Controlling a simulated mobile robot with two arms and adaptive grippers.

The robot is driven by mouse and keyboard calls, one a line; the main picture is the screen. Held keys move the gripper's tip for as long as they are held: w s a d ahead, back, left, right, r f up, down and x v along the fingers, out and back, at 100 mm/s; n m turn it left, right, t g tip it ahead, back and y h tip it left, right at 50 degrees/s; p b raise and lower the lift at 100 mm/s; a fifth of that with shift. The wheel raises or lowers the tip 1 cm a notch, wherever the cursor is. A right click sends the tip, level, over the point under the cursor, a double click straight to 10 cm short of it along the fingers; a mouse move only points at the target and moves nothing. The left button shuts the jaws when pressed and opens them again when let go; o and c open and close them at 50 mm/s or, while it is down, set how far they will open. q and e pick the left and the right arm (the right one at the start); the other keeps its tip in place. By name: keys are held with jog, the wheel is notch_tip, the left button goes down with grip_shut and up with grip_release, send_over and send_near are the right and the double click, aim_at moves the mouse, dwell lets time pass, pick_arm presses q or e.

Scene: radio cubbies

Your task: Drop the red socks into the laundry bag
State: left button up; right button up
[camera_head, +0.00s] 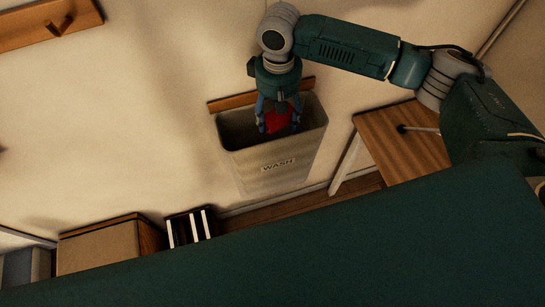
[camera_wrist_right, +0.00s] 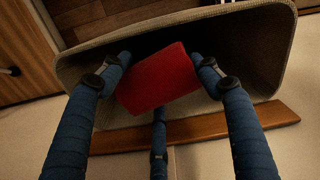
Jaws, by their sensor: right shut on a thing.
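The red socks (camera_head: 278,119) are a small red bundle held between the fingers of my right gripper (camera_head: 279,117). In the right wrist view the red socks (camera_wrist_right: 158,79) look like a folded block, with blue fingers of the right gripper (camera_wrist_right: 158,75) on both sides and a third finger below. The laundry bag (camera_head: 275,176) is a grey open-topped bag on the wall, labelled WASH. The gripper and socks are at its open mouth, over the dark inside; the bag's rim (camera_wrist_right: 290,50) surrounds them in the wrist view. My left gripper is not seen.
A wooden strip (camera_head: 232,102) runs along the wall behind the bag. A wooden cabinet (camera_head: 405,150) with a knob stands right of the bag. A peg rail (camera_head: 45,22) is at upper left. A brown box (camera_head: 100,245) and a dark striped item (camera_head: 190,229) stand lower left.

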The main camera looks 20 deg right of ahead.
jog(key=shift+s+f, duration=0.1)
jog(key=o, duration=1.2)
notch_tip(320, 180, up, 12)
dwell(0.3)
